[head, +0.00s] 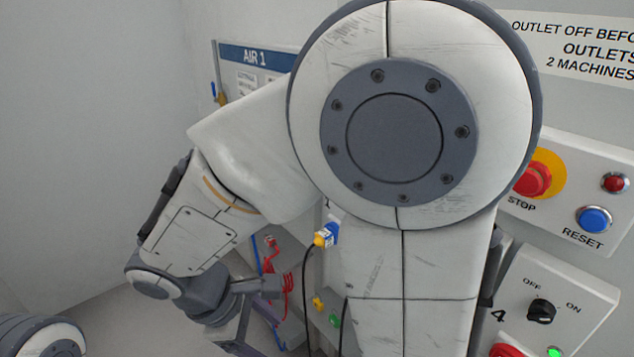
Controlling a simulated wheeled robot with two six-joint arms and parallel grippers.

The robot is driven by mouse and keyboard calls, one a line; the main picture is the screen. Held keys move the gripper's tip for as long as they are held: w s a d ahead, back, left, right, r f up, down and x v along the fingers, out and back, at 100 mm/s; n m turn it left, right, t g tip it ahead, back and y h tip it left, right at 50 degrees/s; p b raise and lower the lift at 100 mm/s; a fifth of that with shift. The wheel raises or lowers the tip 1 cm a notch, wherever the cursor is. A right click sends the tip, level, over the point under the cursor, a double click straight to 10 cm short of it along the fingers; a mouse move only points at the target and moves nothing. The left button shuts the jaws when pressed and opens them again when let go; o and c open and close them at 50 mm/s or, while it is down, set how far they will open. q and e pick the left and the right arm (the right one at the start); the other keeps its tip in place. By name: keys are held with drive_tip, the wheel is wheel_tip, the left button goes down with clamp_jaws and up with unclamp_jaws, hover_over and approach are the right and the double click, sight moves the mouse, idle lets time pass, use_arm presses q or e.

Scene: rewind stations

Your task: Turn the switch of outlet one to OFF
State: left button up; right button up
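The switch of outlet one is not visible; my large arm covers the middle of the panel. A label that seems to read 1 shows at the arm's left edge, above a blue and yellow plug (327,235) with a black cable. My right gripper (257,318), on the arm that folds across the middle, is at lower left with its grey fingers apart and nothing seen between them. It is left of and below the plug. My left gripper is out of view; a piece of my other arm seems to show at lower left.
The outlet 4 switch (541,311), marked OFF and ON, is at lower right above a lit green lamp (554,352). A red stop button (532,180) and blue reset button (594,219) sit above it. A red coiled hose (286,280) hangs near my gripper.

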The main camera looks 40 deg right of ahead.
drive_tip(key=w+d+r+n+t+h+p, duration=0.15)
drive_tip(key=w+d+n+h, duration=0.25)
drive_tip(key=w+d+h, duration=0.45)
drive_tip(key=w+d+r+n+t+h+p, duration=0.1)
drive_tip(key=w+d+r+n+h+p, duration=0.3)
drive_tip(key=w+d, duration=0.7)
drive_tip(key=w+d+n+p, duration=0.1)
drive_tip(key=d+p, duration=0.1)
drive_tip(key=d, duration=0.7)
drive_tip(key=shift+w+d+f+h, duration=0.15)
drive_tip(key=shift+w+f+h, duration=0.2)
drive_tip(key=shift+f+h, duration=0.1)
clamp_jaws()
